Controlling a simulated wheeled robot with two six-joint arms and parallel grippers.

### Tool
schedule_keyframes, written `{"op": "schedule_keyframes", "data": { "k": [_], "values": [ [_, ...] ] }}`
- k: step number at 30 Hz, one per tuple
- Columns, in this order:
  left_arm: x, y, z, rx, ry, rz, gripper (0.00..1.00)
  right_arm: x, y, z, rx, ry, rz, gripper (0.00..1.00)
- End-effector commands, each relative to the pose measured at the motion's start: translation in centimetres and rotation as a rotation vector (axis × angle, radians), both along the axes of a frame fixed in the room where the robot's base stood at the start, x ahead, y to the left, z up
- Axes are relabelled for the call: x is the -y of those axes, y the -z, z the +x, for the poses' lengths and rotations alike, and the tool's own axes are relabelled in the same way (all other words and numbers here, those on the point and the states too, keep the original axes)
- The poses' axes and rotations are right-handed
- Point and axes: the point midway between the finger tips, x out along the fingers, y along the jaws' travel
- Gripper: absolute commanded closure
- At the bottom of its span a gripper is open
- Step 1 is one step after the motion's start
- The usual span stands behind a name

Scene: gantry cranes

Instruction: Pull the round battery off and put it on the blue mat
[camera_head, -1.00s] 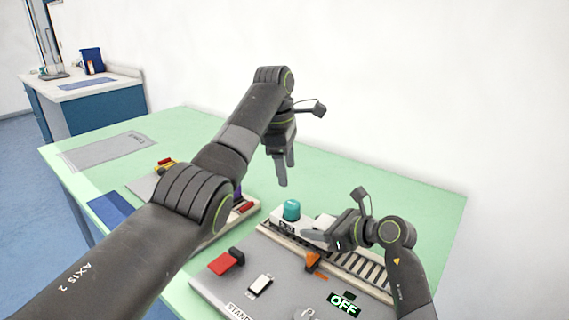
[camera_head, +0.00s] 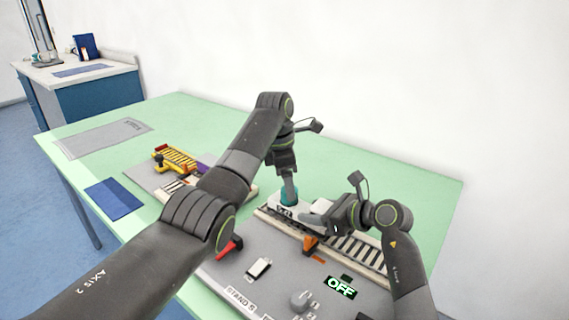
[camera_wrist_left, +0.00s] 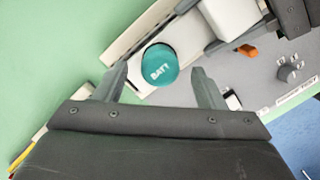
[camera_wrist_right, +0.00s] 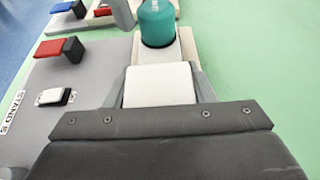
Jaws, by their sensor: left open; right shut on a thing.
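The round battery is a teal cylinder (camera_head: 289,198) standing upright on the end of a white carriage (camera_head: 284,212). It shows whole from above in the left wrist view (camera_wrist_left: 160,64) and in part in the right wrist view (camera_wrist_right: 157,24). My right gripper (camera_head: 316,219) is shut on the carriage's white block (camera_wrist_right: 160,85). The blue mat (camera_head: 115,198) lies flat and bare at the left edge of the green table.
The carriage sits by a slatted track (camera_head: 350,246) on a grey stand with an orange lever (camera_head: 310,243), a white switch (camera_head: 258,267) and an OFF sign (camera_head: 341,287). A second stand with a yellow crane (camera_head: 176,158) lies between it and the mat. A grey mat (camera_head: 103,138) lies further back.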

Motion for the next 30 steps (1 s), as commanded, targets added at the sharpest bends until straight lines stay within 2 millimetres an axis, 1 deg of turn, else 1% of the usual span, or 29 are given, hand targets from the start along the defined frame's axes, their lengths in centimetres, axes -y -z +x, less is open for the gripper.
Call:
{"op": "schedule_keyframes", "data": {
  "k": [1, 6, 10, 17, 20, 27, 29, 30],
  "values": [
    [0.2, 0.8, 0.0, -0.003, 0.000, -0.001, 0.36, 0.0, 0.1, 0.0, -0.001, 0.000, -0.001, 0.92],
    [0.3, 2.3, 0.1, 0.000, 0.001, 0.000, 0.36, 0.0, 0.1, 0.0, 0.000, 0.001, -0.001, 0.92],
    [0.4, 2.8, 0.1, 0.000, 0.001, 0.001, 0.36, 0.0, 0.1, 0.0, -0.001, 0.000, -0.001, 0.92],
    [0.4, 2.8, 0.1, 0.000, 0.001, 0.000, 0.36, 0.0, 0.1, 0.0, 0.000, 0.001, -0.001, 0.92],
    [0.4, 2.8, 0.1, 0.000, 0.001, 0.000, 0.48, 0.0, 0.1, 0.0, 0.000, 0.001, -0.001, 0.92],
    [0.4, 2.7, 0.1, 0.001, 0.001, 0.000, 0.79, 0.0, 0.1, 0.0, -0.001, 0.000, -0.001, 0.92],
    [0.4, 2.7, 0.1, 0.001, 0.001, 0.000, 0.87, 0.0, 0.1, 0.0, -0.001, 0.000, -0.001, 0.92],
    [0.4, 2.7, 0.1, 0.001, 0.001, 0.000, 0.89, 0.0, 0.1, 0.0, -0.001, 0.000, -0.001, 0.92]
  ]
}}
